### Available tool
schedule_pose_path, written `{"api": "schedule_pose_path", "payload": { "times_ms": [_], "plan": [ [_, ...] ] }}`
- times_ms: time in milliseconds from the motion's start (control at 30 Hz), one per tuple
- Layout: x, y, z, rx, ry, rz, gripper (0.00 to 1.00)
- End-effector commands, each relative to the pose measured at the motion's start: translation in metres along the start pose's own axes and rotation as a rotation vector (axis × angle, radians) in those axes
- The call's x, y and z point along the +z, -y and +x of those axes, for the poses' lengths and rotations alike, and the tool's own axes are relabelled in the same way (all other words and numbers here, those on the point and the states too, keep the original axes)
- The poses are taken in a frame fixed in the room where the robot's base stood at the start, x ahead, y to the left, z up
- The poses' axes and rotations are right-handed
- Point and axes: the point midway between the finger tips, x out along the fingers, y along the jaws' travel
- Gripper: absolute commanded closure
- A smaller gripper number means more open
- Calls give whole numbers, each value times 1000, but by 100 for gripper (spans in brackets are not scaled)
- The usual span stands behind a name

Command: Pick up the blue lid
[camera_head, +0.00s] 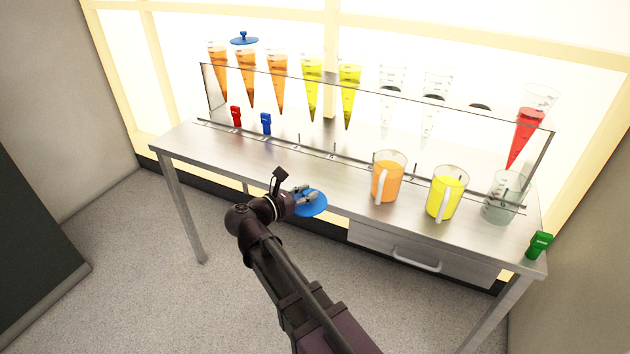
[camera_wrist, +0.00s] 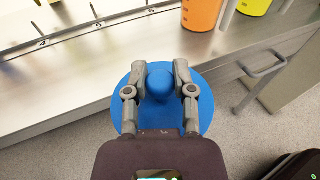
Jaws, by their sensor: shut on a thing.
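A round blue lid (camera_head: 313,204) is at my gripper (camera_head: 305,194), by the front edge of the metal table in the head view. In the wrist view the same blue lid (camera_wrist: 202,109) lies under my gripper (camera_wrist: 160,75), whose two fingers are shut on its raised blue knob (camera_wrist: 160,86). The lid overlaps the table's front edge in the picture and appears held above it or in front of it. Another blue lid (camera_head: 244,40) with a knob sits on top of an orange cone at the back left.
The metal table (camera_head: 215,150) carries an orange jug (camera_head: 386,180), a yellow jug (camera_head: 443,197) and a clear jug (camera_head: 501,205). Several cones stand in a clear rack behind. Red (camera_head: 236,116), blue (camera_head: 266,124) and green (camera_head: 539,245) clips are on the rack and table. A drawer handle (camera_head: 416,262) juts out in front.

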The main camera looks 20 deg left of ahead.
Motion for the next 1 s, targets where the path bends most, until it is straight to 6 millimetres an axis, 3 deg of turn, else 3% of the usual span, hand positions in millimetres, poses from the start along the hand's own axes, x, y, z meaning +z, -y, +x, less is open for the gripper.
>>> {"api": "schedule_pose_path", "payload": {
  "times_ms": [267,1000],
  "plan": [
    [-1,10,-18,0,0,0,100],
    [-1,11,-18,-1,0,0,100]
  ]
}}
